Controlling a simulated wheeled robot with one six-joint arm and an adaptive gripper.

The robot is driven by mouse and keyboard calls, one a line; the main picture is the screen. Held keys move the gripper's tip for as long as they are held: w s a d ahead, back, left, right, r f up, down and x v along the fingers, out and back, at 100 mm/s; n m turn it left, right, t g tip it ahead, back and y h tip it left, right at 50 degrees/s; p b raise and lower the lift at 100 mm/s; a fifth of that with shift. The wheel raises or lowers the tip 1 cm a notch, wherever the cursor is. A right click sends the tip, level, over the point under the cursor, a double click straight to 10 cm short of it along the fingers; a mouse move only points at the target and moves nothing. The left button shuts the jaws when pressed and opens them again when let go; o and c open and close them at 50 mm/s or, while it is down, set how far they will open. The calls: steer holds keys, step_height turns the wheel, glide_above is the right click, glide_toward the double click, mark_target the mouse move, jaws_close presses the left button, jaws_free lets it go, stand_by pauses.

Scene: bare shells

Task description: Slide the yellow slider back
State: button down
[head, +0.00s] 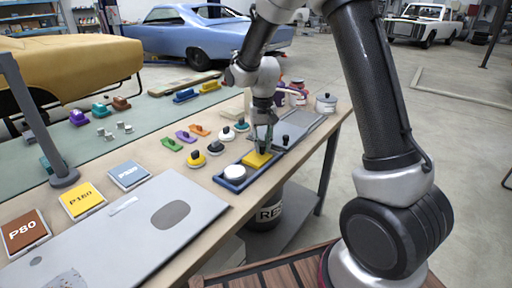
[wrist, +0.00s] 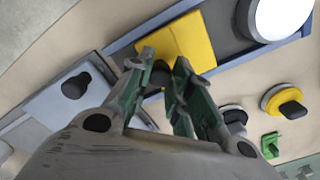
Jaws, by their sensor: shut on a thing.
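The yellow slider (head: 256,161) is a flat yellow block in a blue-edged track (head: 223,181) on the workbench. It also shows in the wrist view (wrist: 185,43), with a dark knob (wrist: 159,75) at its edge between my fingertips. My gripper (head: 264,142) reaches down over the slider, and its green-grey fingers (wrist: 160,72) are shut on that knob. The fingers hide part of the knob. A white round disc (head: 235,172) sits at the near end of the same track, apart from the slider.
A grey plate with a black knob (head: 285,141) lies just beyond the track. Several knobs and coloured handles stand left of it, including a yellow-based one (head: 196,158). A grey pot (head: 326,103) stands at the far right. A large grey panel (head: 120,240) covers the near bench.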

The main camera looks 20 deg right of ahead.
steer(key=shift+w+d, duration=0.6)
steer(key=shift+d, duration=0.2)
steer(key=shift+w+d, duration=0.6)
steer(key=shift+d, duration=0.2)
steer(key=c, duration=1.3)
jaws_free()
steer(key=shift+d, duration=0.15)
steer(key=shift+o, duration=0.2)
steer(key=shift+r, duration=0.1)
step_height(320, 180, up, 12)
